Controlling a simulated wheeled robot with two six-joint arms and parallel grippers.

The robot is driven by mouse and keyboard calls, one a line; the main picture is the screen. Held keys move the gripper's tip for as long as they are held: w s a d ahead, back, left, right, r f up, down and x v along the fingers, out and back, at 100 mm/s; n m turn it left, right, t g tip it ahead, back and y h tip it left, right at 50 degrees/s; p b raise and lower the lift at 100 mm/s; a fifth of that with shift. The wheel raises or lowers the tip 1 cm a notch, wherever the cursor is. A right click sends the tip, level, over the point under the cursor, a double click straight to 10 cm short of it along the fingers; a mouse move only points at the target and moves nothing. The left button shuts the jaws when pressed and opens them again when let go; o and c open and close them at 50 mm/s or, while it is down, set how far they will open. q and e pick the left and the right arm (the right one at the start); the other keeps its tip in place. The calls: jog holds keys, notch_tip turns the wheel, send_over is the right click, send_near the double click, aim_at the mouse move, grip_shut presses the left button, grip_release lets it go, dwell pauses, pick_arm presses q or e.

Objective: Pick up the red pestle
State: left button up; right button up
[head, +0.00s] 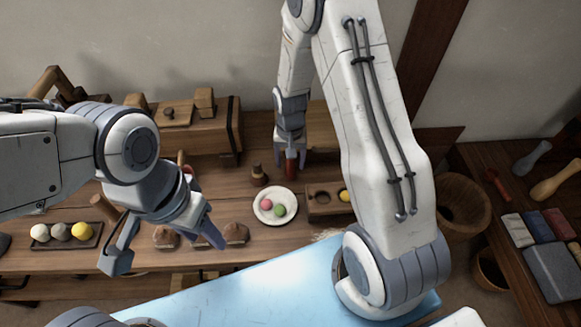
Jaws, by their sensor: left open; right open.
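A small red pestle (497,185) lies on the dark side table at the right, left of a grey pestle (532,157) and a wooden one (555,183). Both my grippers are well to its left. My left gripper (165,247) is open, its fingers spread in front of the long wooden bench. My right gripper (290,158) is open and points down at the back of the bench. A red item (291,160) shows at its fingertips; I cannot tell what it is or whether they touch it.
A white plate (262,214) holds a pink and a green ball on the bench (60,262). A tray (96,242) of balls is at left. Cloths and a grey slab (553,272) lie on the side table. A wooden bucket (462,203) stands between the tables.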

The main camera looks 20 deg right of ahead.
jog(key=shift+f, duration=0.25)
grip_shut()
